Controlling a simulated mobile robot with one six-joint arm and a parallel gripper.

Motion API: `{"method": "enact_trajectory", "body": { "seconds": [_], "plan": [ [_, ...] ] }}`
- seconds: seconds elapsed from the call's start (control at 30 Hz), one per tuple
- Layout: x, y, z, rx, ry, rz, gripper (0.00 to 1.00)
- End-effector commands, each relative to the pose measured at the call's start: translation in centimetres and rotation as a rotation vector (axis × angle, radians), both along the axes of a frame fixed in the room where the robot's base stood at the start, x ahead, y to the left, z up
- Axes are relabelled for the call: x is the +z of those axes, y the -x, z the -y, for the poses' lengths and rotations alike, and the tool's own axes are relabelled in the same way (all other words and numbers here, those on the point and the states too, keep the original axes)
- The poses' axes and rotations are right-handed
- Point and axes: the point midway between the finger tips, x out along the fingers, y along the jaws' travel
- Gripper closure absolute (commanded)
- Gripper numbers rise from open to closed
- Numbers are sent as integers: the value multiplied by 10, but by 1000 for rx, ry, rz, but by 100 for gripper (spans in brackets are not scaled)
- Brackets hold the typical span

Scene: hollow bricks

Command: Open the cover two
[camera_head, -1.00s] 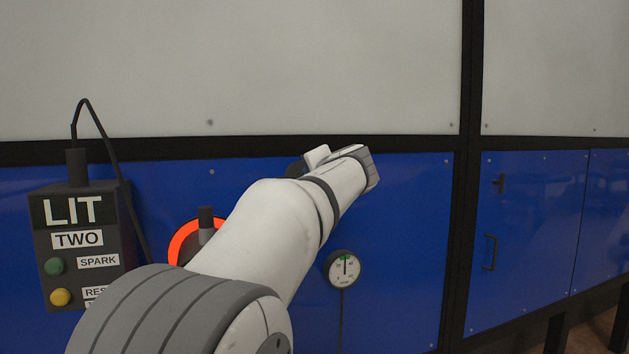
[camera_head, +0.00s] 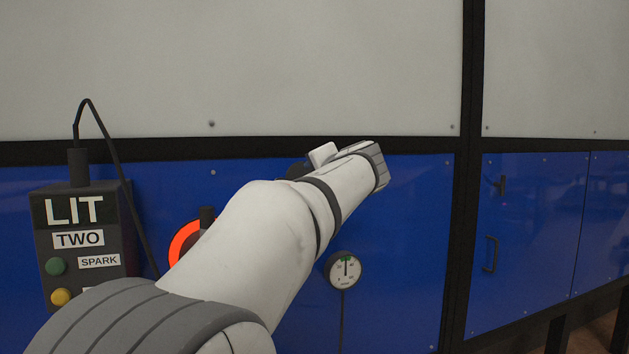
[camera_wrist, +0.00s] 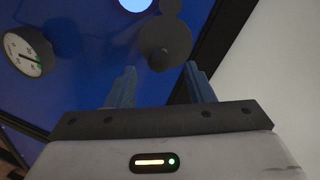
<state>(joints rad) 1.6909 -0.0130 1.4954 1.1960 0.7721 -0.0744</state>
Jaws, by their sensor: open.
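A dark round cover (camera_wrist: 165,44) shows in the wrist view on the blue panel, just past my fingertips, with a smaller dark round part (camera_wrist: 170,8) at its upper edge. A bright pale-blue disc (camera_wrist: 135,3) is beside it, cut by the top edge. My gripper (camera_wrist: 160,72) is open, its two blue-grey fingers apart with nothing between them. The cover lies in front of the gap; I cannot tell whether a finger touches it. In the head view, part of a dark round shape (camera_head: 297,170) shows behind my arm, and my fingers are hidden.
A dial gauge (camera_head: 343,270) is on the blue panel (camera_head: 420,220) below my wrist. A control box (camera_head: 78,240) marked LIT and TWO hangs at left with its cable. An orange-red ring with a dark handle (camera_head: 185,240) is partly behind my arm.

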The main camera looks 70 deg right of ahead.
Motion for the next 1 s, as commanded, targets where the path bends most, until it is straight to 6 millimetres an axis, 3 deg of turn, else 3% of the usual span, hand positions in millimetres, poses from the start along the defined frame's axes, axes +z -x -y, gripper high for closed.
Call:
{"method": "enact_trajectory", "body": {
  "seconds": [0.1, 0.3, 1.0],
  "plan": [
    [4, 12, -18, -3, 2, 0, 52],
    [8, 23, -34, -2, 1, 0, 52],
    [13, 24, -36, -1, 0, 0, 52]
  ]
}}
